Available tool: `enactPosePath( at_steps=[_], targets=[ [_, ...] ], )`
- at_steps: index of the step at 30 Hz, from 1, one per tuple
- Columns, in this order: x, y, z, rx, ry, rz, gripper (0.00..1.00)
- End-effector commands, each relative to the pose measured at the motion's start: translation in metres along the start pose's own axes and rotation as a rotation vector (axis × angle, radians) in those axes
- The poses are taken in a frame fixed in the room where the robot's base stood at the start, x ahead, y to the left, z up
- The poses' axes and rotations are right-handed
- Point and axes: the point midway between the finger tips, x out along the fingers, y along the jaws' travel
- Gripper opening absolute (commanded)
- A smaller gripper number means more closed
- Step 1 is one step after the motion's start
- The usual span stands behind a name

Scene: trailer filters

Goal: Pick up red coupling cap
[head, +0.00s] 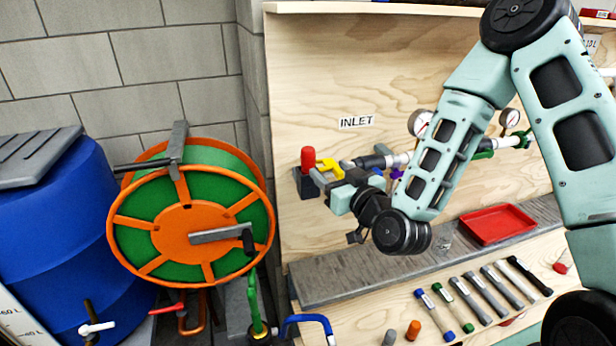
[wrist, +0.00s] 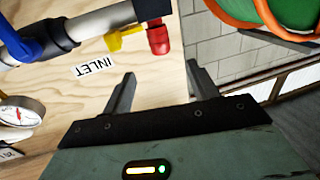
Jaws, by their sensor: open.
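The red coupling cap (head: 308,160) is upright at the left end of the pipe run on the plywood panel, above a dark grey part. In the wrist view the red cap (wrist: 157,38) shows at top centre, past the fingertips. My gripper (wrist: 161,76) is open, with nothing between its two dark fingers. The cap is ahead of the fingers and apart from them in that view. In the head view my gripper (head: 320,183) is close to the cap's lower right, and its fingers are hard to separate from the grey parts there.
A yellow handle (head: 328,166) is just right of the cap. Pressure gauges (head: 420,122) sit along the pipe. A hose reel (head: 190,225) and blue barrel (head: 60,235) stand left. A red tray (head: 497,225) and several tools lie on the bench below.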

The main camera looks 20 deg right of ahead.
Motion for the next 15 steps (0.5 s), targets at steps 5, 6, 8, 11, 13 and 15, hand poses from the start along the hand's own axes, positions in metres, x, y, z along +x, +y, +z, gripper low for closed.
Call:
enactPosePath(
  at_steps=[5,6,8,11,13,15],
  targets=[
    [0.023,0.000,-0.004,0.003,-0.001,0.002,0.59],
    [0.030,0.001,-0.005,0.003,0.001,0.003,0.59],
    [0.041,0.000,-0.004,0.003,0.000,0.002,0.59],
    [0.057,0.000,-0.004,0.002,-0.001,0.002,0.59],
    [0.067,0.000,-0.003,0.002,-0.001,0.002,0.59],
    [0.073,0.000,-0.003,0.002,-0.001,0.001,0.59]
  ],
)
